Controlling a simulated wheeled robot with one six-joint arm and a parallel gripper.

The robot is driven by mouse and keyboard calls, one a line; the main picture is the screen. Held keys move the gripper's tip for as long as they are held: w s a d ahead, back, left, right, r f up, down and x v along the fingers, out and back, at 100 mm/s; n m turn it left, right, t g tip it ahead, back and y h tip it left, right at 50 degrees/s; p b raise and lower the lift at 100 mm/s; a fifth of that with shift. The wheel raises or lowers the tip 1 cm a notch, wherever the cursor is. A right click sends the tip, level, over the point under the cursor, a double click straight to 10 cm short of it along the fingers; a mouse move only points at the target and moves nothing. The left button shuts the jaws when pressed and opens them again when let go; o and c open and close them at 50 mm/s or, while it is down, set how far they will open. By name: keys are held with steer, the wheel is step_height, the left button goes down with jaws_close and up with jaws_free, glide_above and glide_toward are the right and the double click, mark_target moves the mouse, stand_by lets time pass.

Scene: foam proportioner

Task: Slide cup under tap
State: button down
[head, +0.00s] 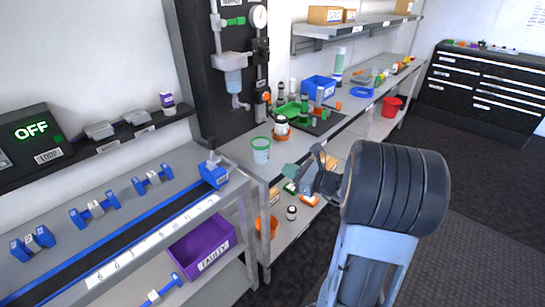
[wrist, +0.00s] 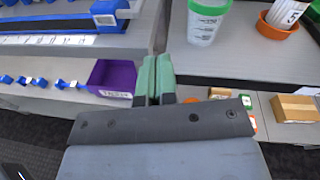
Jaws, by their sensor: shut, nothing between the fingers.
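The cup (head: 261,152) is clear with a green rim and stands upright near the front left corner of the grey bench. It also shows at the top of the wrist view (wrist: 204,24). The tap (head: 240,102) is a grey spout low on the dark wall panel, above and behind the cup to its left. My gripper (head: 290,170) is in front and to the right of the cup, apart from it. Its green fingertips (wrist: 154,76) are together and empty in the wrist view, below and left of the cup. The tap is not in the wrist view.
An orange dish with a white jar (head: 281,130) stands right of the cup. Green parts and a blue bin (head: 319,88) are farther back. A lower bench with blue fixtures (head: 213,174) adjoins at left. A purple bin (head: 201,246) sits below it.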

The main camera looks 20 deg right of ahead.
mark_target(268, 146)
steer(key=w+d+f+m+t+h, duration=0.1)
steer(key=d+m+t+h, duration=0.2)
steer(key=d+m, duration=0.15)
steer(key=shift+n, duration=0.35)
steer(key=x, duration=1.2)
steer(key=shift+d+f, duration=0.1)
steer(key=shift+d, duration=0.05)
steer(key=shift+x, duration=0.8)
